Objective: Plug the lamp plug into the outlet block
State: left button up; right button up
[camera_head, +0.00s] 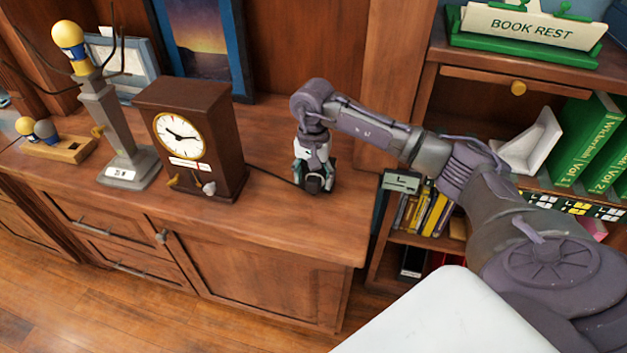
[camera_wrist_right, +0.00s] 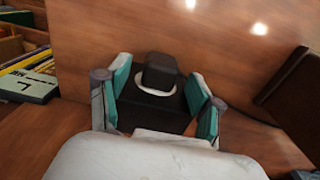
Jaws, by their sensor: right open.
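My right gripper (camera_head: 314,178) points down over the wooden counter, right of the clock. In the right wrist view its teal-padded fingers (camera_wrist_right: 161,100) are open, one on each side of a dark block (camera_wrist_right: 150,108), with a gap between them. A small black plug-like piece (camera_wrist_right: 160,69) stands on the block's white ring (camera_wrist_right: 158,88); I cannot tell how deep it sits. A black cord (camera_head: 268,174) runs along the counter behind the clock to the gripper. The lamp (camera_head: 103,117) with a yellow bulb stands at the left. My left gripper is not in view.
A brown clock (camera_head: 190,138) stands between the lamp and my right gripper. A wooden bulb holder (camera_head: 66,150) is at the far left. The counter (camera_head: 290,223) is clear in front of the gripper. A bookcase with books (camera_head: 428,209) is at the right.

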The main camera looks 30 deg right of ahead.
notch_tip(320, 180, up, 10)
jog(key=shift+r, duration=0.25)
dwell(0.6)
